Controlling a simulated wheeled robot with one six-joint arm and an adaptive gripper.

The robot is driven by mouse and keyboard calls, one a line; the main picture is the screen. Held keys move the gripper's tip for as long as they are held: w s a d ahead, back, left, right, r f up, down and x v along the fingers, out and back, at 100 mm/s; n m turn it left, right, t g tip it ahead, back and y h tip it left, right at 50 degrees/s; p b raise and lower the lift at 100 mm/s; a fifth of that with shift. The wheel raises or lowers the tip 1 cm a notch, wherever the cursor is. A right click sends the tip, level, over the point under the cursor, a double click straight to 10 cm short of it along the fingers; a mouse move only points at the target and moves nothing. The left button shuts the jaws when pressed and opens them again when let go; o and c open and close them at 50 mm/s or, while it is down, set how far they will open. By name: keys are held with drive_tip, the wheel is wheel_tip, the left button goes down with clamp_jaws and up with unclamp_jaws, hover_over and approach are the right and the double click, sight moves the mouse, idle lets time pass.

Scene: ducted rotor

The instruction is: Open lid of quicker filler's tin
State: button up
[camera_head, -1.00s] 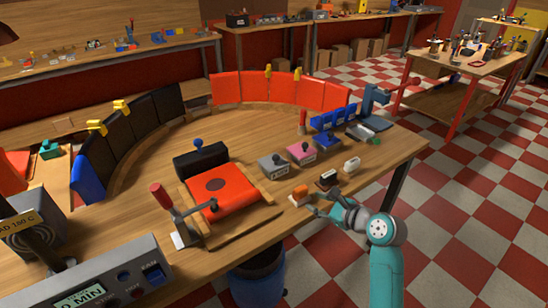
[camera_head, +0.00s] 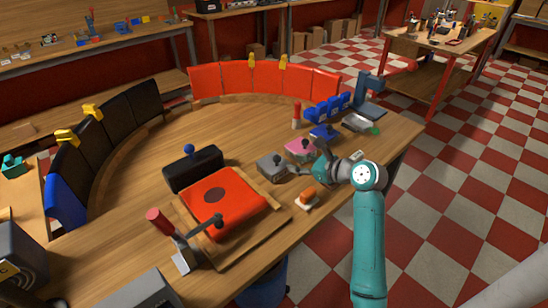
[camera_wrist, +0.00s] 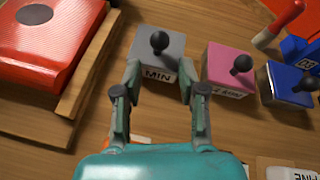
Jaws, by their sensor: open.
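Three small square tins with dark knobbed lids stand in a row. The grey tin (camera_head: 266,165) also shows in the wrist view (camera_wrist: 146,48), with a label whose readable part is "MIN". The pink tin (camera_head: 297,146) is beside it, and its label is partly hidden by my finger in the wrist view. The blue tin (camera_head: 326,132) is farther along. All three lids look closed. My gripper (camera_wrist: 160,75) is open and empty, its fingertips at the labelled near side of the grey tin, apart from its knob (camera_wrist: 159,41).
A red padded board with wooden rails (camera_head: 226,205) lies left of the grey tin. An orange-handled block (camera_head: 308,197) stands near the table's front edge. A blue stand (camera_head: 369,95) and a grey tray (camera_head: 357,122) are beyond the tins. Bare wooden tabletop (camera_head: 245,120) lies behind them.

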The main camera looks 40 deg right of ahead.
sight(280, 160)
drive_tip(key=x, duration=0.9)
drive_tip(key=shift+w, duration=0.2)
clamp_jaws()
